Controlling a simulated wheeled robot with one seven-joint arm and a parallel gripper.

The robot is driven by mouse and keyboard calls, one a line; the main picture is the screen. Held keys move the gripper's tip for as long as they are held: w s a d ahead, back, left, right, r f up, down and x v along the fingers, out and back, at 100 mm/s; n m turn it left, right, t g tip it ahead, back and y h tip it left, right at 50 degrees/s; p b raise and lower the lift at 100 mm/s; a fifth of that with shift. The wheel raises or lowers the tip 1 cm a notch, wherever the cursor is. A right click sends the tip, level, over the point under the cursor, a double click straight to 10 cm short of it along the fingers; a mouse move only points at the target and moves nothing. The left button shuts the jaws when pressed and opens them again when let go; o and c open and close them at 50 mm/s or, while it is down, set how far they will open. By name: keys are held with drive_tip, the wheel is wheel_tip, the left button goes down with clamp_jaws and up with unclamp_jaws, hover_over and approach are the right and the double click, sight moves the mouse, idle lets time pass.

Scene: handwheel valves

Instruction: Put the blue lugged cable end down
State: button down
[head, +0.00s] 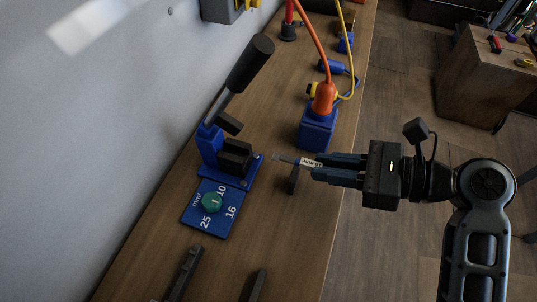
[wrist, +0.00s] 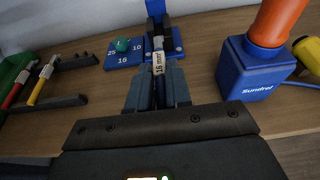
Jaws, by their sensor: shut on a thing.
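My gripper (head: 317,168) is shut on the blue lugged cable end (head: 283,158), which sticks out from the fingertips toward the left. Its white label (wrist: 158,62) reads 16 mm² in the wrist view, with the grey lug beyond it. The fingers hide most of the cable. In the head view the cable end is over or beside a small dark post (head: 292,182) on the bench; I cannot tell whether they touch. The lug points toward the blue crimping press (head: 210,150), a short gap away.
A blue plate with a green knob (head: 211,202) adjoins the press. A blue box (head: 317,132) with an orange cable stands behind my gripper. Dark rails (head: 183,272) lie on the near bench; the wrist view shows red (wrist: 15,90) and yellow (wrist: 38,85) cable ends on rails.

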sight(276, 158)
drive_tip(key=w+a, duration=0.1)
drive_tip(key=a, duration=0.4)
drive_tip(key=w+a, duration=0.1)
drive_tip(key=a, duration=0.1)
drive_tip(key=shift+w+a, duration=0.15)
drive_tip(key=shift+w, duration=0.15)
drive_tip(key=shift+w+a+f+p, duration=0.15)
drive_tip(key=shift+w+a+f, duration=0.05)
drive_tip(key=shift+a+f, duration=0.4)
drive_tip(key=shift+w+a+f+p, duration=0.15)
drive_tip(key=shift+w+a+f, duration=0.05)
drive_tip(key=shift+a+f, duration=0.3)
drive_tip(key=shift+r+p, duration=0.1)
drive_tip(key=shift+p, duration=0.6)
drive_tip(key=shift+f, duration=0.55)
drive_tip(key=shift+f, duration=0.1)
drive_tip(key=c, duration=1.1)
unclamp_jaws()
drive_tip(key=shift+o, duration=0.2)
drive_tip(key=shift+f+b, duration=0.35)
drive_tip(key=shift+b, duration=0.75)
